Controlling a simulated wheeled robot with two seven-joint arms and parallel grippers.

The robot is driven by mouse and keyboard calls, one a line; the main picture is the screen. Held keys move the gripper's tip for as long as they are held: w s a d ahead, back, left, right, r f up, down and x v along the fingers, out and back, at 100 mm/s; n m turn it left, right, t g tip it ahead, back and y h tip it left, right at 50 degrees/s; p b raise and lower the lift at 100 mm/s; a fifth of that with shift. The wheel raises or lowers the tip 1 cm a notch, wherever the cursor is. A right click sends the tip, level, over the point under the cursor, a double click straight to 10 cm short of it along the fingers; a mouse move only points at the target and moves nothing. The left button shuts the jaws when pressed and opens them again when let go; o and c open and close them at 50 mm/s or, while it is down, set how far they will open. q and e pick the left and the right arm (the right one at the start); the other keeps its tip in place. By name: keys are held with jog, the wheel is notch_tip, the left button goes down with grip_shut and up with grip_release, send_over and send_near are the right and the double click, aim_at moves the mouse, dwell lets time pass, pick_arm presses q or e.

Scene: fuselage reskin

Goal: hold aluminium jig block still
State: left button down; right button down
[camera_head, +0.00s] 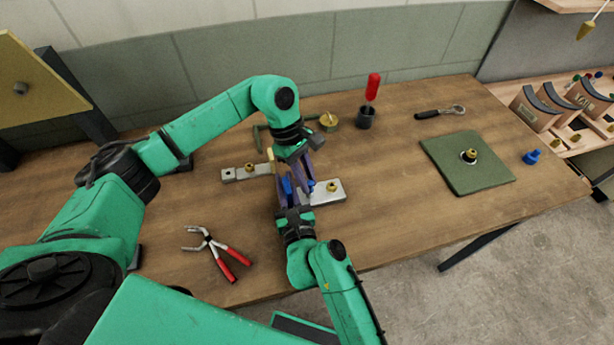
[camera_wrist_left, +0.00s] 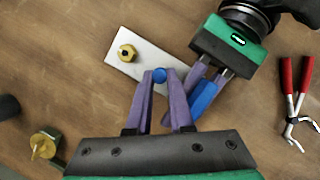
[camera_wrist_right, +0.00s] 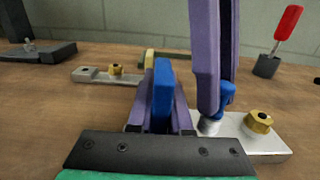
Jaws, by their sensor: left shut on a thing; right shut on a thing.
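The aluminium jig block (camera_head: 331,198) is a flat silver plate with a brass nut on it, lying on the table. It shows in the left wrist view (camera_wrist_left: 146,66) and the right wrist view (camera_wrist_right: 268,143). My left gripper (camera_head: 306,182) points down over the block, shut on a small blue knob (camera_wrist_left: 160,75). A grey cylinder (camera_wrist_right: 209,126) stands under the knob on the block. My right gripper (camera_head: 291,192) comes from the near side, shut on an upright blue tab (camera_wrist_right: 163,92). Where the tab joins the block is hidden by the fingers.
A silver bar (camera_head: 236,174) with a brass nut lies left of the grippers. Red-handled pliers (camera_head: 222,258) lie in front. A red screwdriver (camera_head: 372,88) stands in a black cup behind. A green mat (camera_head: 458,172) lies right. The table between grippers and mat is clear.

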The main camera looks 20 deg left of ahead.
pick_arm(q)
jog(key=c, duration=0.7)
grip_release()
jog(key=shift+f, duration=0.1)
jog(key=v, duration=0.5)
pick_arm(e)
jog(key=c, duration=0.8)
grip_release()
jog(key=shift+o, duration=0.2)
jog(key=shift+s+d, duration=0.1)
